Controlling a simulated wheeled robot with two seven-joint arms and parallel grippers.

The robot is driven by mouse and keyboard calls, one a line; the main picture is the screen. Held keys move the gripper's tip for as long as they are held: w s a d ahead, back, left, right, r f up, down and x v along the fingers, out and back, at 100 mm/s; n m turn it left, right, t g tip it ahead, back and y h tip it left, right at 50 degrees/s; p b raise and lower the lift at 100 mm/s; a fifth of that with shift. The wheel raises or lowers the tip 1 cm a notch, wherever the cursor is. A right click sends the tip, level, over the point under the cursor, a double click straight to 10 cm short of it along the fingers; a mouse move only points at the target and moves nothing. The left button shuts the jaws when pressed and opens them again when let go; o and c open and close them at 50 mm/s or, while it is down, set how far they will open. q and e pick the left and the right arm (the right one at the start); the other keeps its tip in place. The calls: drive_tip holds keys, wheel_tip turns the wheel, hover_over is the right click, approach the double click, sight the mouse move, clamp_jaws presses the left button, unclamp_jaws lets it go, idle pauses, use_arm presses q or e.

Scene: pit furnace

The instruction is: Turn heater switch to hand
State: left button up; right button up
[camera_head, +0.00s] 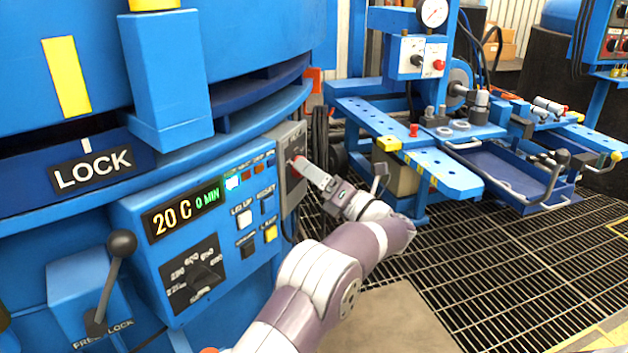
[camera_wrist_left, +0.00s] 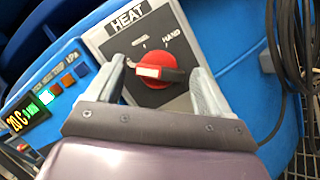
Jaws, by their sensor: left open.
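The heater switch is a red round knob (camera_wrist_left: 154,66) on a grey plate marked HEAT (camera_wrist_left: 128,17). Its bar handle lies nearly level, with a white end to the left and a dark end to the right. The HAND mark is at the knob's upper right. My left gripper (camera_wrist_left: 158,74) is open, with one finger on each side of the knob. I cannot tell whether either finger touches it. My right gripper is not in view.
The blue furnace (camera_head: 250,30) carries a panel with a display reading 20 C (camera_head: 172,217) and several buttons beside the switch box. A lever with a black ball (camera_head: 121,243) stands at lower left. Black cables (camera_wrist_left: 292,50) hang right of the box. A blue workbench (camera_head: 440,172) stands to the right.

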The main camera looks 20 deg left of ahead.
use_arm(q)
drive_tip(key=shift+r, duration=0.1)
drive_tip(key=c, duration=1)
drive_tip(key=shift+c, duration=0.2)
drive_tip(key=shift+r+m+g+h+p, duration=0.15)
drive_tip(key=shift+m+g+h+p, duration=0.6)
drive_tip(key=shift+m+p, duration=3.1)
drive_tip(key=shift+r+m+g+h+p, duration=0.2)
drive_tip(key=shift+m+h+p, duration=1.7)
drive_tip(key=shift+p, duration=3.35)
drive_tip(key=shift+r+m+g+h+p, duration=0.15)
drive_tip(key=shift+m+g+h+p, duration=0.3)
drive_tip(key=shift+m+p, duration=3.7)
drive_tip(key=shift+n+p, duration=0.3)
drive_tip(key=shift+p, duration=0.15)
